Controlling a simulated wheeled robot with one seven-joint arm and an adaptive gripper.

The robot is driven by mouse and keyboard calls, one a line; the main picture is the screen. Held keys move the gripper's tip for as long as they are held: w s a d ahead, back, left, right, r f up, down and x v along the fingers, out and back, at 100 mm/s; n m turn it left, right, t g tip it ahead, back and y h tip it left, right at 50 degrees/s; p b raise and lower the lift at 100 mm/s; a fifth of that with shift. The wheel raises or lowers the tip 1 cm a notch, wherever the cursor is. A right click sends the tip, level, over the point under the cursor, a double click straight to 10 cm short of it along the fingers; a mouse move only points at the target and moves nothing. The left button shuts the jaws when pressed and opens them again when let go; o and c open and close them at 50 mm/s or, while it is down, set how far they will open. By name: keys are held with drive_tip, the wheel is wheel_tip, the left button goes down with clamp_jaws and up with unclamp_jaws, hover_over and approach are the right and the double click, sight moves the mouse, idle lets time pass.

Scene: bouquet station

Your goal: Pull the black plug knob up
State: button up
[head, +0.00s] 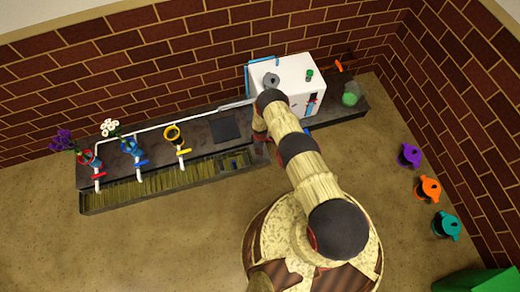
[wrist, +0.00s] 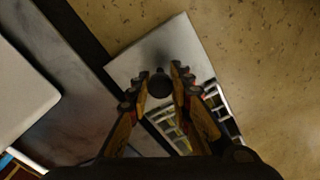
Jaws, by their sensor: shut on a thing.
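The black plug knob (wrist: 159,88) shows in the wrist view as a small round dark knob with a narrower tip. My gripper (wrist: 158,76) is shut on it, with one finger on each side. A light grey plate (wrist: 150,48) lies behind the knob and the fingertips. I cannot tell how high the knob stands above it. In the head view my gripper (head: 260,134) points down by the counter's front edge, just left of the white box. The knob is hidden by my arm there.
The dark counter (head: 205,135) runs along the brick wall, with a slatted trough (head: 165,184) in front. Red, blue and yellow vases (head: 173,134) stand on it by pipe taps. A white box (head: 292,80) stands close to my arm. Several coloured pots (head: 429,188) are on the right floor.

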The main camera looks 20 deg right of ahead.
drive_tip(key=shift+r, duration=0.2)
drive_tip(key=shift+r+p, duration=0.9)
drive_tip(key=shift+r, duration=0.45)
drive_tip(key=o, duration=0.9)
wheel_tip(320, 180, up, 9)
drive_tip(key=p, duration=0.5)
